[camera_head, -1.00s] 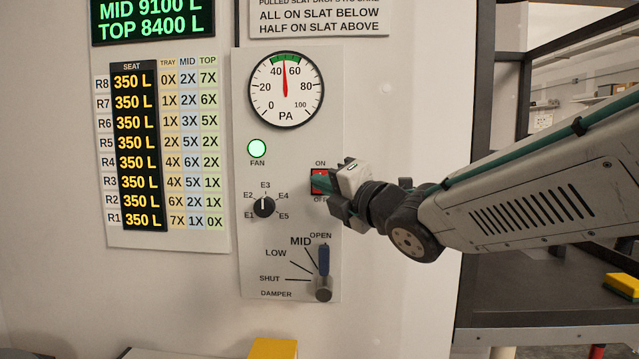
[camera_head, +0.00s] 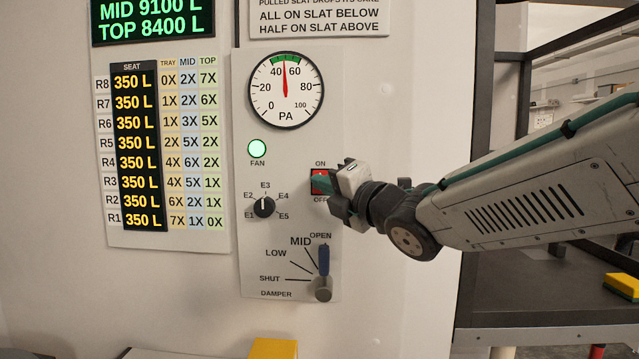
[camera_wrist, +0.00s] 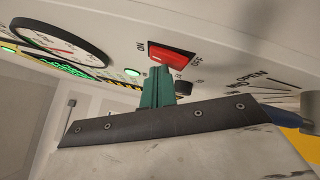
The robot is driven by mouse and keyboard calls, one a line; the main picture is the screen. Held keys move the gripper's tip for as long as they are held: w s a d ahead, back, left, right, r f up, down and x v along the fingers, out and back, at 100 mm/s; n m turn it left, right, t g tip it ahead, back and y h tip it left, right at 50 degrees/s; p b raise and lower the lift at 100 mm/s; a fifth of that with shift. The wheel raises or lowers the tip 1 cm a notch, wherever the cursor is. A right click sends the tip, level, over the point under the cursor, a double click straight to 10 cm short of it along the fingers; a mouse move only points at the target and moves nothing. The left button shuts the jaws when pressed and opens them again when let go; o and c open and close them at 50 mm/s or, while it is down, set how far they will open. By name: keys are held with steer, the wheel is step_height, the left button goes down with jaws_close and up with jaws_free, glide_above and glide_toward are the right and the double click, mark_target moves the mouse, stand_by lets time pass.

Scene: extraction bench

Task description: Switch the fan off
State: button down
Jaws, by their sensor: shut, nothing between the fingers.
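The red fan rocker switch (camera_head: 319,182) sits on the grey control panel between the ON and OFF labels, partly hidden behind my gripper. It also shows in the wrist view (camera_wrist: 172,53), with ON at its left end and OFF at its right. The round FAN lamp (camera_head: 257,148) glows green.
A PA gauge (camera_head: 286,90) reads just under 50. The E1–E5 selector knob (camera_head: 264,207) is left of the switch. The damper lever (camera_head: 324,268) stands below, at OPEN. A dark frame (camera_head: 490,150) and a yellow block (camera_head: 622,286) are at the right.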

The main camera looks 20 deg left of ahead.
steer(key=shift+w+r, duration=0.2)
steer(key=shift+w, duration=0.1)
stand_by(0.4)
steer(key=shift+w+d+f, duration=0.1)
steer(key=shift+w+d, duration=0.05)
stand_by(0.6)
steer(key=shift+s+f, duration=0.1)
steer(key=shift+s, duration=0.1)
stand_by(0.3)
steer(key=shift+s+d+r, duration=0.1)
steer(key=shift+s+d, duration=0.05)
steer(key=shift+s, duration=0.7)
steer(key=shift+s+d+r, duration=0.15)
steer(key=shift+s, duration=0.7)
steer(key=shift+s+d+r, duration=0.1)
steer(key=shift+s+d, duration=0.05)
steer(key=shift+s, duration=0.7)
